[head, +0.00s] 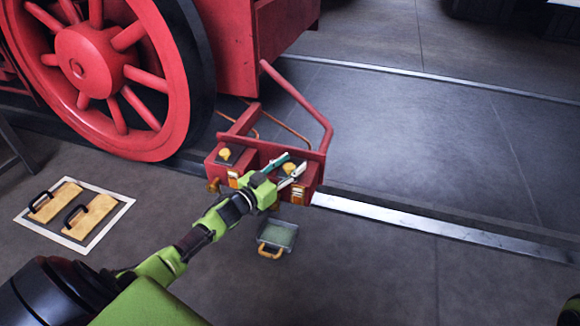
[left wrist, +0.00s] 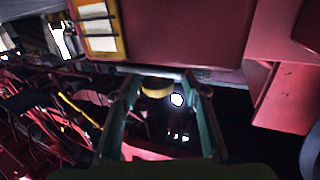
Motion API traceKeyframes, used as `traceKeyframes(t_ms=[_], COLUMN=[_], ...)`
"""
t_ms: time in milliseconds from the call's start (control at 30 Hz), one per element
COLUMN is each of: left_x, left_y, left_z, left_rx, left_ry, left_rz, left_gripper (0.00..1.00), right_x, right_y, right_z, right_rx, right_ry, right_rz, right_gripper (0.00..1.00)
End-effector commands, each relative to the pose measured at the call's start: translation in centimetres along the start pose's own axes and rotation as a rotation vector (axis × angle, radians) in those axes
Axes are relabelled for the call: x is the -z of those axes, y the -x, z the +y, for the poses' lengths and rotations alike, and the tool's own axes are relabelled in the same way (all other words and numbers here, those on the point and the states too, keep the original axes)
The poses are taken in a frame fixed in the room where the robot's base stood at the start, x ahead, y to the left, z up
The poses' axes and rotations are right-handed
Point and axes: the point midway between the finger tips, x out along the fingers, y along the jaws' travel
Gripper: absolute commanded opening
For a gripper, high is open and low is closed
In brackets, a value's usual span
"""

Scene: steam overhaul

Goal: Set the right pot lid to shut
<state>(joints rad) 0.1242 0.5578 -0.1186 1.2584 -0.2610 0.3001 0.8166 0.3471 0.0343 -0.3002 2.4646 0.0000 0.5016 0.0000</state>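Two red pots stand side by side at the engine's front, by the rail. In the left wrist view, a yellow knob (left wrist: 157,88) shows between the open fingers of my left gripper (left wrist: 165,90), below a thin grey edge. I cannot tell whether the fingers touch it. The right lid's angle is hidden.
A red bar (head: 300,108) slopes down behind the pots. A large red wheel (head: 95,65) stands at left. A grey tray (head: 278,236) with a yellow handle lies on the floor below the pots. Two handled floats (head: 92,219) lie on a white-edged mat at left. Floor at right is clear.

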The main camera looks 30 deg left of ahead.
Motion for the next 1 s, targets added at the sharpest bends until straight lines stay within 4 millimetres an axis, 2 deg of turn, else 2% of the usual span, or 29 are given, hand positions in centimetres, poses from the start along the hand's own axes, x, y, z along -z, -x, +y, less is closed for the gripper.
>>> traceKeyframes(t_ms=[233, 367, 800, 1000], left_x=[-0.1, -0.2, -0.2, -0.2], left_y=[0.2, 1.2, 8.8, 11.1], left_z=[0.1, 0.1, 0.1, 0.1], left_rx=[-0.002, -0.003, -0.003, -0.003], left_ry=[0.001, 0.0, 0.001, 0.0], left_rz=[-0.002, -0.003, -0.005, -0.002], left_gripper=[0.4, 0.4, 0.4, 0.4], right_x=[0.2, 0.2, 0.1, 0.1], right_y=[-0.1, -0.1, -0.1, -0.1], right_z=[0.1, 0.1, 0.0, 0.0], right_rx=[-0.001, -0.001, 0.0, 0.0], right_ry=[0.001, 0.001, 0.0, 0.0], right_rz=[0.006, 0.005, 0.003, 0.003], right_gripper=[0.26, 0.26, 0.26, 0.26])
